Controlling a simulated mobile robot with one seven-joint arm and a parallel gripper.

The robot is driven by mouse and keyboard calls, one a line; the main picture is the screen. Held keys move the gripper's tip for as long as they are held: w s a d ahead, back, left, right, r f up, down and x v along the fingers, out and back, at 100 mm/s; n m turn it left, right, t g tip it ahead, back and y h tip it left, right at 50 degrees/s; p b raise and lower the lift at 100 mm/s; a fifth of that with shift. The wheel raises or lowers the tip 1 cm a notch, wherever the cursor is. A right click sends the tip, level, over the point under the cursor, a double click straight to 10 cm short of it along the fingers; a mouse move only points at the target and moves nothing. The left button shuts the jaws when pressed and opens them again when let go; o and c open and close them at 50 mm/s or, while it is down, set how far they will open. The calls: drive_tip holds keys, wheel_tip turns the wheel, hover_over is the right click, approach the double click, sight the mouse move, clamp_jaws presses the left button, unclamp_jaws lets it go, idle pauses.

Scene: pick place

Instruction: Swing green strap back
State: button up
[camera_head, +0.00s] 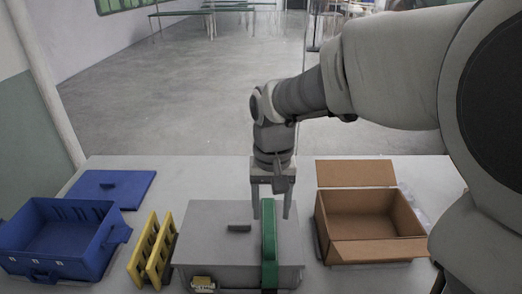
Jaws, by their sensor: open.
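The green strap (269,240) is a long upright-looking band on the right part of a closed grey box (212,220). It runs over the lid from the back edge and down the front side. My gripper (271,213) points down above the back of the box with its fingers spread. The strap's back end appears between or just in front of the fingers. I cannot tell whether they touch it.
A blue bin (118,236) and its flat blue lid (112,186) are at the left. Yellow racks (144,247) stand beside the grey box. A small yellow item (203,283) is at its front. An open cardboard box (368,250) stands at the right.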

sight(270, 240)
wheel_tip(270, 240, down, 9)
drive_tip(key=shift+r+b, duration=0.2)
drive_tip(key=shift+b, duration=0.55)
clamp_jaws()
idle(0.9)
